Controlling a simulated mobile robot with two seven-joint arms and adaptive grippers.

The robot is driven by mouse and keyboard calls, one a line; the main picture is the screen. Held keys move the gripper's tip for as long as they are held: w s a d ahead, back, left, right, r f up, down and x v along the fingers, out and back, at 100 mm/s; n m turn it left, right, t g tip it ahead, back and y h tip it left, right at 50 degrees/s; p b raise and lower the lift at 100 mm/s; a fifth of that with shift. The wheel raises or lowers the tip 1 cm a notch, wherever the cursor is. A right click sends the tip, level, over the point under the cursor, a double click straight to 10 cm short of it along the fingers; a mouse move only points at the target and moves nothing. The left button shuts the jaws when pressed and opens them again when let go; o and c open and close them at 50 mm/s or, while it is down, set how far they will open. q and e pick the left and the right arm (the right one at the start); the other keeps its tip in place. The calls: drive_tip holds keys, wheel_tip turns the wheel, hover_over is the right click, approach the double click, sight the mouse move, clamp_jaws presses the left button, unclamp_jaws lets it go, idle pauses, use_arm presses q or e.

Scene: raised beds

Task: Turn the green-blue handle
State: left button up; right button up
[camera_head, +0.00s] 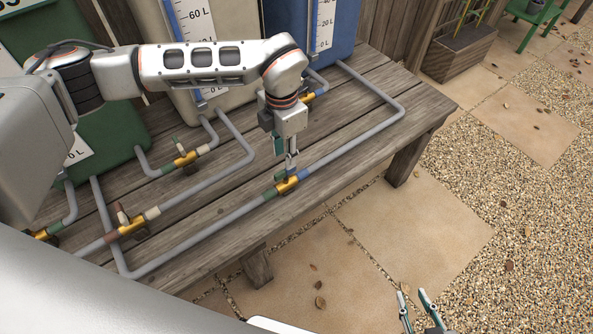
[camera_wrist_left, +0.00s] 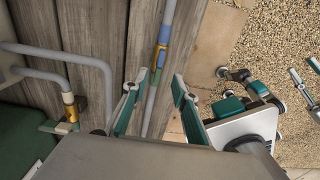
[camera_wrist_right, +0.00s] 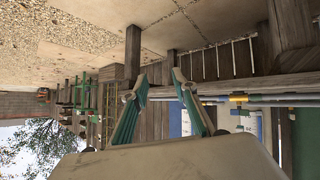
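The valve with the green and blue bands (camera_head: 287,186) sits on the grey pipe along the front of the wooden bench. Its brass body lies between a green band on the left and a blue band on the right. A small green handle (camera_head: 280,176) shows beside my left gripper (camera_head: 290,163), which points down right above the valve. In the left wrist view the fingers (camera_wrist_left: 154,86) are apart, with the pipe and a brass valve with a blue band (camera_wrist_left: 160,57) showing between and beyond them. Contact cannot be told. My right gripper (camera_head: 421,311) is open and empty, away from the bench.
Other brass valves, with a red-brown handle (camera_head: 128,229) and a green handle (camera_head: 186,159), sit on pipes to the left. Another valve (camera_head: 308,97) is behind my left gripper. Tanks (camera_head: 340,25) stand at the back.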

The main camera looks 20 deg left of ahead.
sight(285, 170)
use_arm(q)
wheel_tip(285, 170, down, 8)
drive_tip(key=shift+r+b, duration=0.25)
drive_tip(key=shift+b, duration=0.65)
drive_tip(key=shift+r, duration=0.1)
clamp_jaws()
